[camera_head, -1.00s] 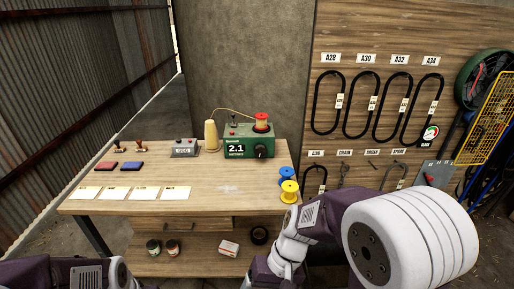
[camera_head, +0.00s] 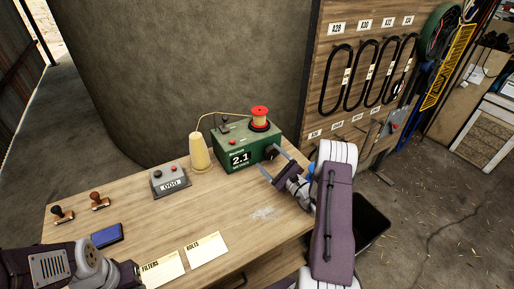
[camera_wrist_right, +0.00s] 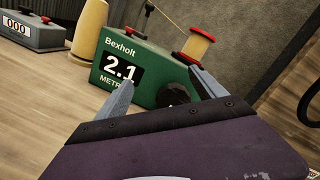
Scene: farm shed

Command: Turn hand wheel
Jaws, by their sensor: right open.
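The hand wheel is a small black knob (camera_head: 271,152) on the front right of the green Bexholt machine (camera_head: 232,155), whose display reads 2.1. It also shows in the right wrist view (camera_wrist_right: 173,95), partly hidden behind my gripper body. My right gripper (camera_head: 274,161) is open, its two fingers apart at the front of the machine on either side of the knob. I cannot tell whether they touch it. A red-ended spool (camera_head: 260,117) stands on the machine, with thread running to a cream cone (camera_head: 200,153). My left arm shows at lower left, but its gripper is out of view.
A grey counter box (camera_head: 170,181) reading 000 stands left of the cone. Two stamps, a blue ink pad (camera_head: 107,236) and paper cards (camera_head: 206,248) lie on the wooden bench (camera_head: 150,220). A pegboard with black belts (camera_head: 337,75) stands behind on the right.

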